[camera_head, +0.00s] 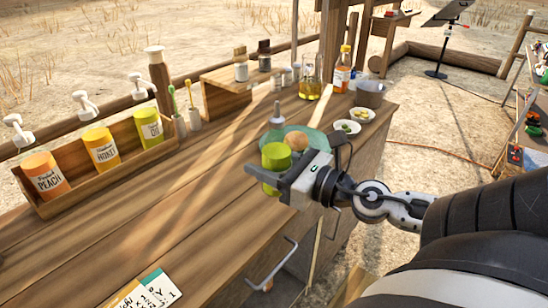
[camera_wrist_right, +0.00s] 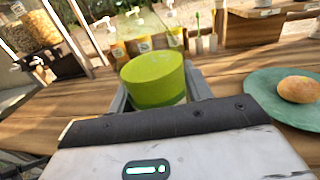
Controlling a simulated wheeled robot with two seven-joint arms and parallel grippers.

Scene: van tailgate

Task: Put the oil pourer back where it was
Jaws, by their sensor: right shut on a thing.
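My right gripper (camera_head: 272,180) is shut on a yellow-green cylinder (camera_head: 276,158), held upright over the wooden counter near its front edge. The cylinder also shows between the fingers in the right wrist view (camera_wrist_right: 155,82); no spout shows on it. A small grey bottle with a pointed tip (camera_head: 277,117) stands just behind it. A clear glass bottle of yellow oil (camera_head: 311,78) stands at the back. I cannot tell for certain which one is the oil pourer. My left gripper is not in view.
A teal plate (camera_head: 317,140) with a bun (camera_head: 296,140) lies beside the gripper. Two small bowls (camera_head: 347,127) and a metal pot (camera_head: 370,94) stand to the right. A wooden rack (camera_head: 75,188) holds orange, yellow and green containers. The counter's left middle is clear.

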